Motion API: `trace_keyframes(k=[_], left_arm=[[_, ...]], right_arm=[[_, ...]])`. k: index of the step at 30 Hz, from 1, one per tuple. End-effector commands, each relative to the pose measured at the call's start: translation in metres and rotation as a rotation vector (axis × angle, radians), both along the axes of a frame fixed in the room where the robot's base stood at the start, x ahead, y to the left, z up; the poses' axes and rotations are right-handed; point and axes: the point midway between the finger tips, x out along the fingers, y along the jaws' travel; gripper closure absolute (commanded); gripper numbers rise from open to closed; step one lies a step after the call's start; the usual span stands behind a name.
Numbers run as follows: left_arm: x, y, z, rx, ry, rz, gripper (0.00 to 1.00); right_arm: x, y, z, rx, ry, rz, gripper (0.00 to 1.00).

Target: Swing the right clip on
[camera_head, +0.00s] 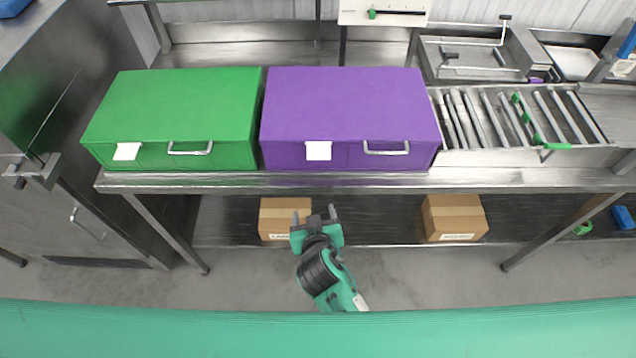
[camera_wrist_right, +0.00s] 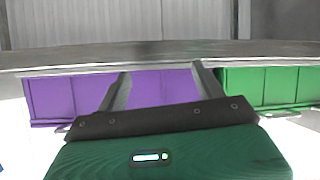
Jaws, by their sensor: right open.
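My right gripper (camera_head: 314,214) is open and empty, in front of the bench and below the purple box (camera_head: 350,105) in the head view. The right wrist view shows its two fingers (camera_wrist_right: 161,72) apart with nothing between them; the purple box (camera_wrist_right: 60,97) is behind them. The green box (camera_head: 175,105) stands beside the purple one. Each box front has a white plate and a metal bar handle; the purple box has its plate (camera_head: 318,150) left of its handle (camera_head: 386,149). I cannot tell which part is the right clip. My left gripper is not in view.
The steel bench edge (camera_head: 300,181) runs between my gripper and the boxes. A roller conveyor (camera_head: 470,118) with a green lever (camera_head: 556,146) is at the right. Two cardboard boxes (camera_head: 455,217) are under the bench. A steel cabinet (camera_head: 85,215) stands at the left.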

Motion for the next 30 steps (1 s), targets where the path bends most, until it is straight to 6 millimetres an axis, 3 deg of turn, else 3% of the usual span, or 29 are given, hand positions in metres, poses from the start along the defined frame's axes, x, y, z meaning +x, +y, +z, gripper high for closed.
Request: trace_keyframes(k=[1,3,6,9,14,19,24,30], left_arm=[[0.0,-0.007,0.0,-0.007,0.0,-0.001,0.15],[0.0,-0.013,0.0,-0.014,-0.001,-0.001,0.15],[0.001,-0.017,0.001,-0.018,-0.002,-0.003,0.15],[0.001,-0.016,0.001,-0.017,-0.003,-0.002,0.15],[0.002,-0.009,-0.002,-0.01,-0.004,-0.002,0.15],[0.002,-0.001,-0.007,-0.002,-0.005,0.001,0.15],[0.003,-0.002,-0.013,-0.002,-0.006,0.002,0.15],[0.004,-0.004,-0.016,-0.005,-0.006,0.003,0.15]], right_arm=[[0.003,0.001,0.035,0.029,-0.052,-0.026,0.31],[0.003,0.0,0.072,0.06,-0.107,-0.06,0.31],[0.002,-0.004,0.109,0.099,-0.162,-0.098,0.31],[0.001,-0.007,0.128,0.119,-0.19,-0.119,0.31],[0.013,-0.008,0.131,0.126,-0.203,-0.128,0.31],[0.041,-0.008,0.121,0.123,-0.203,-0.126,0.31],[0.068,-0.007,0.112,0.128,-0.198,-0.128,0.31],[0.085,-0.007,0.108,0.126,-0.198,-0.126,0.31]])
